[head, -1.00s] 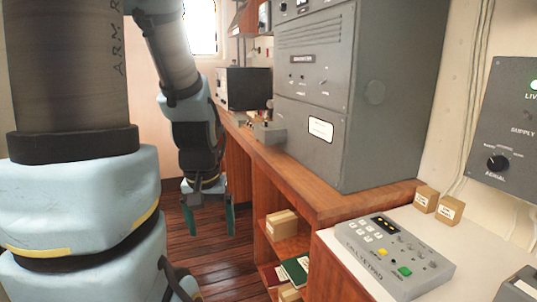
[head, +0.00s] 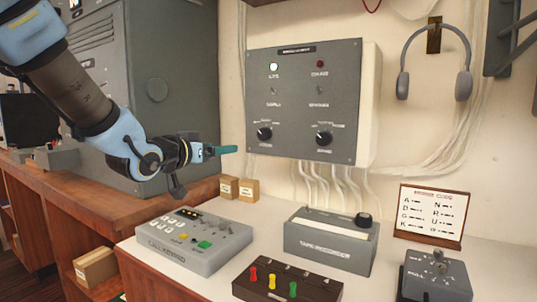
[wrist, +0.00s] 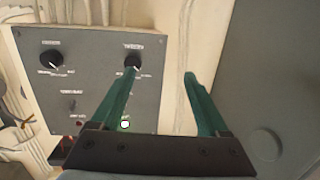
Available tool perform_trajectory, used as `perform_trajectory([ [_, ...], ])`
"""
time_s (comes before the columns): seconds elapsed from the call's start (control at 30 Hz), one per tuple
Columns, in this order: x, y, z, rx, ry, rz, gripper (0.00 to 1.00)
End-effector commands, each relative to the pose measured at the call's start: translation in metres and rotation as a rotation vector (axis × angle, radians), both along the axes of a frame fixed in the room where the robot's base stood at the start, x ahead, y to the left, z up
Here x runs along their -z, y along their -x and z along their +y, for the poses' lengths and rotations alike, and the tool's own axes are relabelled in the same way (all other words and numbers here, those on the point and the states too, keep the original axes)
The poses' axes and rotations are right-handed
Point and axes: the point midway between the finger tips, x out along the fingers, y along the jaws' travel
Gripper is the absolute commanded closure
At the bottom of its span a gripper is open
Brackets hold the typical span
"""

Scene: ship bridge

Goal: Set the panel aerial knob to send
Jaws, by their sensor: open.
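The grey wall panel (head: 303,105) carries two black knobs. The aerial knob (head: 264,133) is the left one, below the lit white lamp (head: 274,67). The setting it points at is too small to read. In the wrist view the panel appears upside down, with the aerial knob (wrist: 132,60) just beyond the tip of the left finger. My gripper (head: 228,149) has green fingers and is open and empty. It is left of the panel in the head view, apart from the knob. Its fingers also show in the wrist view (wrist: 160,75).
The second knob (head: 324,138) is close on the right. Below stand a grey keypad box (head: 180,262), a tape recorder (head: 318,251) and two small cartons (head: 249,189). A large grey cabinet (head: 170,50) is behind my arm. Cables run beneath the panel.

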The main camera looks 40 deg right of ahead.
Motion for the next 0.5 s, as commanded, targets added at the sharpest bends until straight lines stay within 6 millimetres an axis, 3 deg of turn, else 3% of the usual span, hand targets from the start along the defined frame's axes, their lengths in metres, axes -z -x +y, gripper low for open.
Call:
perform_trajectory([
  [0.1, -0.012, 0.025, -0.022, 0.082, 0.081, -0.024, 0.22],
  [0.17, -0.017, 0.03, -0.027, 0.1, 0.099, -0.03, 0.22],
  [0.37, -0.02, 0.027, -0.049, 0.107, 0.105, -0.029, 0.22],
  [0.5, -0.021, 0.02, -0.074, 0.107, 0.105, -0.028, 0.22],
])
